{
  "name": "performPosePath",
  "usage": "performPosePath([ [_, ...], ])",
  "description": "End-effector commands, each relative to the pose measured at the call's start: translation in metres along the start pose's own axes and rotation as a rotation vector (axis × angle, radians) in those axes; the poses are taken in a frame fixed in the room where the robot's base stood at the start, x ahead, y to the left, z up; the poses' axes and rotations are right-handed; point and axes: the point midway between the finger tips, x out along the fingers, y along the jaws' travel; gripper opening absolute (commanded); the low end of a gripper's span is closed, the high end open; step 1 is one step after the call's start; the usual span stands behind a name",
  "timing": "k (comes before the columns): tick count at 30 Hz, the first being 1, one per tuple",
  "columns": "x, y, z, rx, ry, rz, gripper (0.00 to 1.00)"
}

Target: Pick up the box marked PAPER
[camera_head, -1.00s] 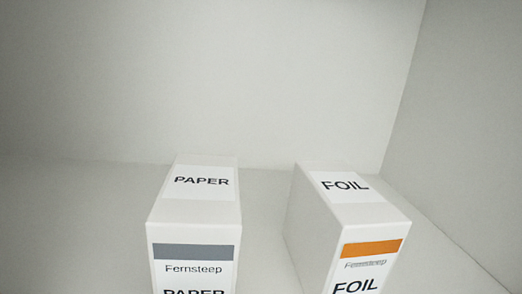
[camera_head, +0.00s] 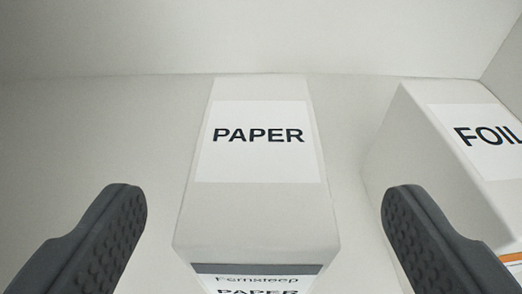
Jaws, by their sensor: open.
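The white box marked PAPER (camera_head: 258,208) stands in the middle of the view, its labelled top facing me. A grey band and a second PAPER label show on its front at the bottom edge, partly cut off. My gripper (camera_head: 264,200) is open and empty. Its two dark, ridged fingers appear on either side of the box, with a gap on each side. I cannot tell how far above or in front of the box the fingertips are.
A white box marked FOIL (camera_head: 430,150) stands to the right, cut off by the frame edge. A pale wall (camera_head: 250,35) rises behind both boxes. The left side is clear.

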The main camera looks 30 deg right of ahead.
Motion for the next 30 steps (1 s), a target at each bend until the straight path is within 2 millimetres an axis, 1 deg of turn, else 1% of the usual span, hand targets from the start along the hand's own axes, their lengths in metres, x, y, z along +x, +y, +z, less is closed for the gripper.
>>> performPosePath([
  [1, 0.008, 0.000, 0.000, 0.000, -0.003, 0.001, 0.80],
  [3, 0.014, 0.000, 0.001, -0.001, -0.004, 0.001, 0.80],
  [11, 0.028, 0.000, 0.000, 0.000, -0.005, 0.002, 0.80],
  [21, 0.065, -0.001, -0.002, 0.001, -0.004, 0.001, 0.80],
  [24, 0.069, -0.001, -0.002, 0.001, -0.002, 0.001, 0.80],
  [29, 0.069, -0.001, -0.001, 0.000, -0.002, 0.001, 0.80],
  [30, 0.069, -0.001, -0.001, 0.000, -0.002, 0.001, 0.77],
])
